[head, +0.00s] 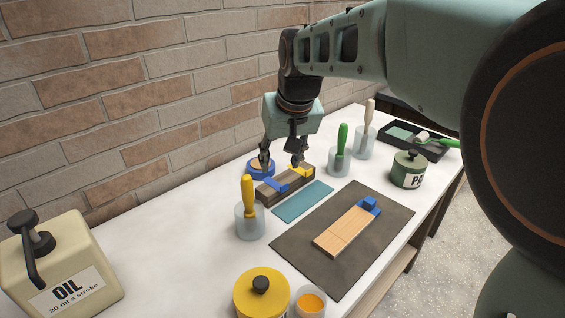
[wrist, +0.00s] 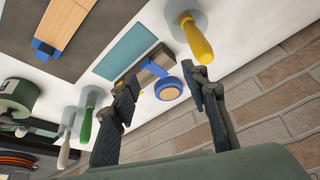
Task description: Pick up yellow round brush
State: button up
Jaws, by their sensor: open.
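The yellow brush (head: 249,195) stands handle up in a clear cup (head: 250,224) on the white bench; its bristle end is hard to make out inside the cup. In the wrist view the yellow handle (wrist: 197,40) shows at the top, right of centre, beyond the right finger's tip. My gripper (head: 281,163) is open and empty. It points down above the back of the bench, behind and to the right of the yellow brush in the head view. Its two fingers also show spread apart in the wrist view (wrist: 162,90).
A dark wooden holder (head: 290,188) with blue and yellow pieces and a blue round item (head: 261,164) are near my gripper. Green (head: 342,140) and cream (head: 369,115) handles stand in cups to the right. A yellow can (head: 261,297) and oil can (head: 66,270) stand in front and left.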

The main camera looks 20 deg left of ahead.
jog(key=n, duration=0.2)
send_near(247, 191)
jog(key=w, duration=0.1)
jog(key=shift+g, duration=0.3)
jog(key=x, duration=0.5)
jog(key=shift+w+a+r, duration=0.1)
jog(key=shift+a, duration=0.05)
jog(key=shift+p+x, duration=0.4)
jog(key=shift+x, duration=2.75)
jog(key=shift+w+y, duration=0.15)
jog(key=shift+y, duration=0.15)
